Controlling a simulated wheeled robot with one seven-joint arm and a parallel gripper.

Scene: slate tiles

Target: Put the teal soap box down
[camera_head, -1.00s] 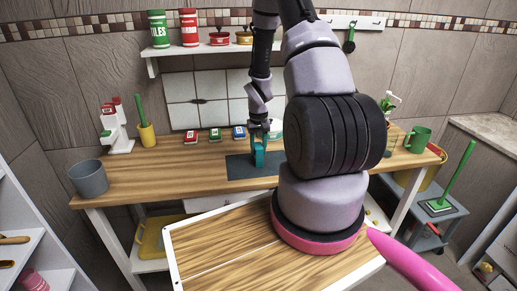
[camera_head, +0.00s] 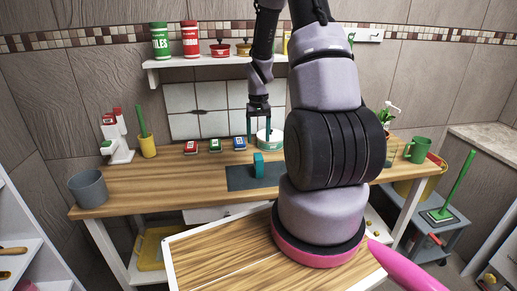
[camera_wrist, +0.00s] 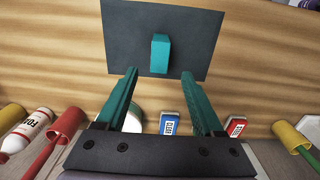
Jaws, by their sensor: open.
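The teal soap box (camera_head: 259,165) stands upright on the dark slate mat (camera_head: 238,179) on the wooden table. In the wrist view the soap box (camera_wrist: 160,54) stands on the mat (camera_wrist: 124,40), beyond my fingertips and between their lines, with nothing touching it. My gripper (camera_head: 258,138) is open and empty, above and behind the soap box in the head view. Its two teal fingers (camera_wrist: 159,73) are spread apart in the wrist view.
Behind the mat stand a blue box (camera_head: 239,144), a green box (camera_head: 215,145), a red box (camera_head: 191,147) and a white round tin (camera_head: 270,137). A grey bucket (camera_head: 89,188) is at the left end. The table left of the mat is clear.

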